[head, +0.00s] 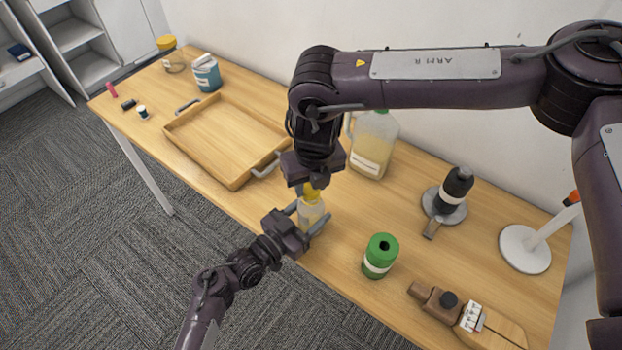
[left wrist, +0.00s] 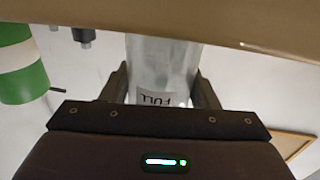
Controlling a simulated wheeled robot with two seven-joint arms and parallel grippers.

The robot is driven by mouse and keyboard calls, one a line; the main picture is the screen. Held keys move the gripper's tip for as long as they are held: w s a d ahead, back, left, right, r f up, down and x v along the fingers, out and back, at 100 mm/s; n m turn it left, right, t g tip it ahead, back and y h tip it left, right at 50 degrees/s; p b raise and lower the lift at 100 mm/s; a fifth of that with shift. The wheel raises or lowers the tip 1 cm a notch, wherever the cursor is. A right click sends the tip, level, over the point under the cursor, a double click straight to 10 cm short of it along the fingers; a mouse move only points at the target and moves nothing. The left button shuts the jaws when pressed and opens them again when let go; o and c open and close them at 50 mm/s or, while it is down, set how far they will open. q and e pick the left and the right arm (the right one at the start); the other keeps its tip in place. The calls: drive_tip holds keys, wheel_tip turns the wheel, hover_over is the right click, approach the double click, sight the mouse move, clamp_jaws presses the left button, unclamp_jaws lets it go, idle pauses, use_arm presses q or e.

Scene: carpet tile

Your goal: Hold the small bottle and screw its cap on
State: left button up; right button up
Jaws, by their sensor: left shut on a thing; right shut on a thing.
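The small bottle (head: 311,213) is clear with pale contents and stands upright near the table's front edge. My left gripper (head: 308,222) is shut on its body from the front. In the left wrist view the bottle (left wrist: 160,65) sits between the two fingers (left wrist: 160,88), with a label reading "FULL" upside down. The yellow cap (head: 312,192) is at the bottle's top, under my right gripper (head: 313,184), which is shut on it from above. The right fingers are mostly hidden, and I cannot tell how far the cap sits on the neck.
A wooden tray (head: 222,178) lies left. A large jug (head: 373,150) stands behind the bottle. A green can (head: 380,256) is close on the right.

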drive_tip(key=shift+f, duration=0.5)
idle(0.4)
